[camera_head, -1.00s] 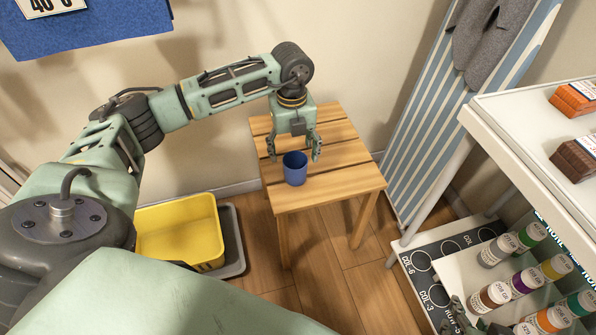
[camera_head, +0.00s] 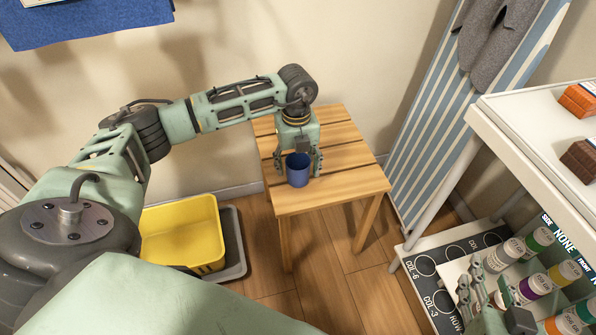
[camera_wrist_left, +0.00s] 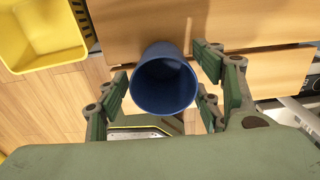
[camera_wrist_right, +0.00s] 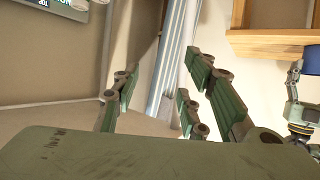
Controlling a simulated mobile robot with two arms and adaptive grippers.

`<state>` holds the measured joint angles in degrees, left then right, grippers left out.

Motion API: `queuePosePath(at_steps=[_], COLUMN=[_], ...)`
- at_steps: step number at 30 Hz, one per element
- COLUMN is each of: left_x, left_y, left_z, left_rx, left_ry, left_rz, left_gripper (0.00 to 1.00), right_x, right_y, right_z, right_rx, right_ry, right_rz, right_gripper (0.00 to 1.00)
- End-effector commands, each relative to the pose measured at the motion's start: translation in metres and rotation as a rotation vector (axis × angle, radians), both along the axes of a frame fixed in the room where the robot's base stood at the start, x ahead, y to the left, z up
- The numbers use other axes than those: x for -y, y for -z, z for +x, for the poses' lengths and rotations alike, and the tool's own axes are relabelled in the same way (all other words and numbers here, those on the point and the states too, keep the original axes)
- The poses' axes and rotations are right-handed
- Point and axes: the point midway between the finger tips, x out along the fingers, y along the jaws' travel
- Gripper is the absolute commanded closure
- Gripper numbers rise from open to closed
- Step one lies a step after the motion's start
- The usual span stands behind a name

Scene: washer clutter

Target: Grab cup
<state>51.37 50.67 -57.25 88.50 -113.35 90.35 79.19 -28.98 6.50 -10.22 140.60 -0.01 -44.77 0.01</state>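A blue cup (camera_head: 298,171) stands upright on a small slatted wooden table (camera_head: 330,196). My left gripper (camera_head: 298,168) is lowered over the table with its fingers on either side of the cup. In the left wrist view the cup (camera_wrist_left: 164,80) sits between the open fingers, with a gap visible on at least the right side. My right gripper (camera_head: 482,300) is at the lower right near the shelf of bottles. In the right wrist view its fingers (camera_wrist_right: 160,90) are spread with nothing between them.
A yellow bin (camera_head: 183,235) stands in a grey tray (camera_head: 236,250) left of the table. A white shelf unit (camera_head: 540,150) with bottles (camera_head: 535,285) is on the right. A striped ironing board (camera_head: 425,140) leans behind it. Wood floor shows in front of the table.

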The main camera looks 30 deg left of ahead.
Motion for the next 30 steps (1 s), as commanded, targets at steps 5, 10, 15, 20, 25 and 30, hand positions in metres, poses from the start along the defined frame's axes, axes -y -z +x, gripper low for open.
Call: queuePosePath(at_steps=[5, 10, 15, 20, 25, 30], left_x=[0.0, 0.0, 0.0, 0.0, 0.0, 0.001], left_y=[0.0, 0.0, 0.0, -0.002, -0.011, -0.034], left_z=[0.0, 0.0, 0.0, 0.0, 0.0, 0.001], left_rx=[0.0, 0.0, 0.0, 0.0, 0.001, 0.003], left_ry=[0.0, 0.0, 0.0, 0.0, 0.0, 0.0], left_rz=[0.0, 0.0, 0.0, 0.0, -0.001, -0.001], left_gripper=[0.58, 0.73, 0.76, 0.76, 0.76, 0.76], right_x=[0.0, 0.0, 0.0, 0.0, 0.004, 0.014], right_y=[0.0, 0.0, 0.001, 0.001, 0.01, 0.034], right_z=[0.0, 0.0, 0.0, 0.0, -0.008, -0.029], right_rx=[-0.001, -0.001, -0.002, -0.006, -0.064, -0.214], right_ry=[0.0, 0.0, 0.0, 0.0, 0.005, 0.017], right_rz=[0.0, 0.0, 0.0, -0.001, -0.016, -0.051], right_gripper=[0.6, 0.6, 0.6, 0.6, 0.6, 0.6])
